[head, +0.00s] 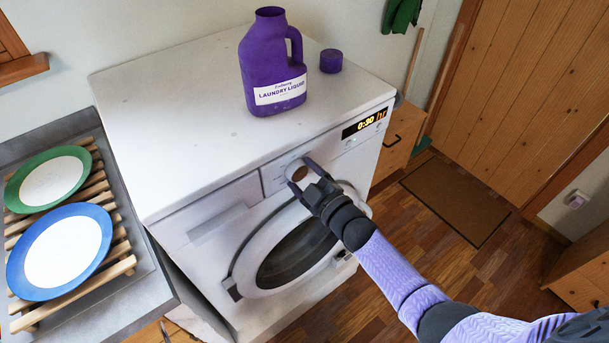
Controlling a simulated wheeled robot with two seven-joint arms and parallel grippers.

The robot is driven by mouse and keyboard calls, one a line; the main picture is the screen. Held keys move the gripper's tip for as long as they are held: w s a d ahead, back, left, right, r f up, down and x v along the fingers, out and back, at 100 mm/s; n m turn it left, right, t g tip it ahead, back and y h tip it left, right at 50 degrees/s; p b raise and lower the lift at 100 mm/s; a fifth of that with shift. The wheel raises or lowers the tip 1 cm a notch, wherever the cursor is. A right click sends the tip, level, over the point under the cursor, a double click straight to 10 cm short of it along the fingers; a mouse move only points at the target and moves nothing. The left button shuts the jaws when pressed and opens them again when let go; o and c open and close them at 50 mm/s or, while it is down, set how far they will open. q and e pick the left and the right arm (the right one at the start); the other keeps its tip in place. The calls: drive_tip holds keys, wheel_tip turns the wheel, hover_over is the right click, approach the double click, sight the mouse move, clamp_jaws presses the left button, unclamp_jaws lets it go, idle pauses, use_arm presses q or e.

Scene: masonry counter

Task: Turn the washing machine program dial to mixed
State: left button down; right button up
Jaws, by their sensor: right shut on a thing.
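The white washing machine (180,110) stands in the middle of the head view, its front facing the lower right. Its round program dial (297,171) is on the front panel, left of the lit display (364,124), which reads 0:30 and some further characters. My right gripper (301,172) is shut on the dial, with a finger on either side of it. The dial's markings and pointer are too small to read. The round door (262,270) below is partly covered by my right arm. My left gripper is out of view.
A purple laundry liquid bottle (268,70) and its loose purple cap (331,61) stand on the machine's top. A green-rimmed plate (48,183) and a blue-rimmed plate (62,252) lie on a wooden rack at left. A brown mat (455,200) lies on the floor at right.

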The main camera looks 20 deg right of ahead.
drive_tip(key=o, duration=1.1)
drive_tip(key=shift+o, duration=0.2)
drive_tip(key=shift+s+d, duration=0.2)
drive_tip(key=shift+s, duration=0.2)
drive_tip(key=p+v, duration=0.2)
drive_tip(key=v, duration=0.7)
